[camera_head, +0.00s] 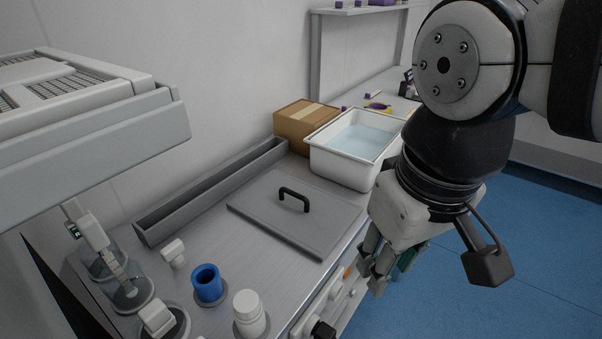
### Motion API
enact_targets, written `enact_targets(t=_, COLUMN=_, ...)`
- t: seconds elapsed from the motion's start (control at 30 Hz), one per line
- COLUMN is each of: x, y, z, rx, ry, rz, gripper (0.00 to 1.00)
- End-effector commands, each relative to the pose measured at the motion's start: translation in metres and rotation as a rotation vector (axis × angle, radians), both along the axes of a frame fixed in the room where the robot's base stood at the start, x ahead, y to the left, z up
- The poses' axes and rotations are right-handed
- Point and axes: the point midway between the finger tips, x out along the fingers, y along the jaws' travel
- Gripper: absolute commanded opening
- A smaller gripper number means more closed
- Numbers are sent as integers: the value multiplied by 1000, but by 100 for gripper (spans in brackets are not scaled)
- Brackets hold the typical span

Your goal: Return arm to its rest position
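My gripper (372,272) hangs from my arm at the right of the picture, pointing downward. It is beyond the front edge of the steel bench, above the blue floor. Its fingers are small in view and partly overlap each other. Something teal shows just behind them, and I cannot tell whether the gripper holds it. My arm covers part of the far bench and the floor.
On the bench (215,242) are a grey lid (270,222) with a black handle, a white basin (340,165) of liquid, a cardboard box (303,124), a long grey trough (210,192), a blue cup (208,284) and a white bottle (249,312). The blue floor (510,265) at right looks clear.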

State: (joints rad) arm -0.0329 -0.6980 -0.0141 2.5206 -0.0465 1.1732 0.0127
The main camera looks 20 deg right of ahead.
Motion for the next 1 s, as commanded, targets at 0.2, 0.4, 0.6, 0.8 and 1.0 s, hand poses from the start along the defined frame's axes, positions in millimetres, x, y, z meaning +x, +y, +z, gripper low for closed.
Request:
enact_targets(t=0.2, x=-21, y=8, z=-5, rx=42, ry=-11, rz=-23, gripper=30)
enact_targets(t=0.4, x=-21, y=8, z=-5, rx=44, ry=-10, rz=-23, gripper=30)
enact_targets(t=0.6, x=-21, y=8, z=6, rx=42, ry=-25, rz=-22, gripper=30)
enact_targets(t=0.8, x=-21, y=6, z=53, rx=38, ry=-93, rz=-21, gripper=30)
enact_targets(t=1.0, x=-21, y=5, z=99, rx=33, ry=-168, rz=-19, gripper=30)
